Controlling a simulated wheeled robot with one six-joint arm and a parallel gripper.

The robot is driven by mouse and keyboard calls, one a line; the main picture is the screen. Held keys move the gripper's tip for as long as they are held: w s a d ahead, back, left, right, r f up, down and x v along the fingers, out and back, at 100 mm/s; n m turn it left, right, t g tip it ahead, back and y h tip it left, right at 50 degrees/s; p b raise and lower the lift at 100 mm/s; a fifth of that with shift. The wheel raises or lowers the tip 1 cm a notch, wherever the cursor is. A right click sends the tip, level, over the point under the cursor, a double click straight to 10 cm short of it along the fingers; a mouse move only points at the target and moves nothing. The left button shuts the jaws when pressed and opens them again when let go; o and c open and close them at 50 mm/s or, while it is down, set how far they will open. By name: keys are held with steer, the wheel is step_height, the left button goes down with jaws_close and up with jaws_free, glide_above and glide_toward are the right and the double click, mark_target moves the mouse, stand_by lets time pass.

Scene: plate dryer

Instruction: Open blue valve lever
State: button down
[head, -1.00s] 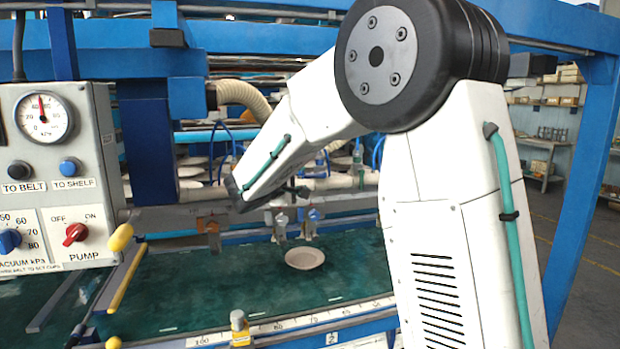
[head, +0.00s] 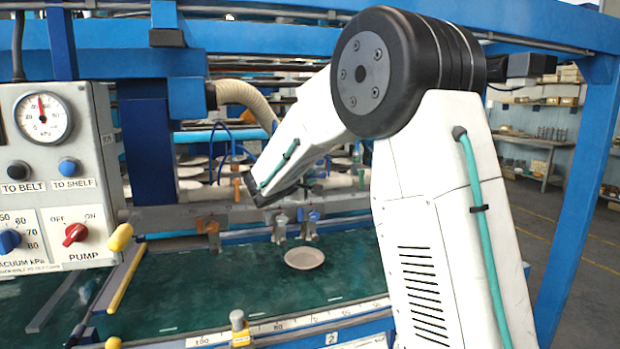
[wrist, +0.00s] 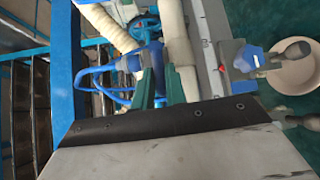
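The blue valve lever (head: 314,217) hangs on the rail behind the belt, right of a similar valve with a paler blue-grey lever (head: 281,220). In the wrist view, a blue fitting with a red patch (wrist: 237,59) sits on the grey rail beside the plate; I cannot tell which valve it is. My gripper (wrist: 167,84) shows as two green fingers standing apart, near the pale pipe and blue hoses. I see no grip on a lever. In the head view my gripper is mostly hidden beyond my forearm.
A round plate (head: 304,258) lies on the green belt (head: 220,290); the belt around it is clear. An orange-levered valve (head: 212,229) hangs further left. The control box (head: 50,180) stands at left. A blue post (head: 580,190) rises at right.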

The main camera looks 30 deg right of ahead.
steer(key=shift+f, duration=0.15)
steer(key=f+n+t+h, duration=0.1)
steer(key=n+t, duration=0.1)
steer(key=n, duration=0.1)
steer(key=d+f+n+t+h, duration=0.1)
steer(key=n+t+h, duration=0.1)
steer(key=n+t, duration=0.1)
steer(key=d+f+n+t+h, duration=0.1)
steer(key=f+n+t, duration=0.1)
steer(key=n, duration=0.3)
steer(key=shift+s+t+h, duration=0.3)
steer(key=shift+t, duration=0.1)
steer(key=shift+n, duration=0.3)
steer(key=c, duration=1.4)
jaws_free()
steer(key=shift+c, duration=0.2)
steer(key=v, duration=0.7)
steer(key=shift+s+a+f, duration=0.15)
steer(key=shift+s+f, duration=0.1)
steer(key=shift+s, duration=0.05)
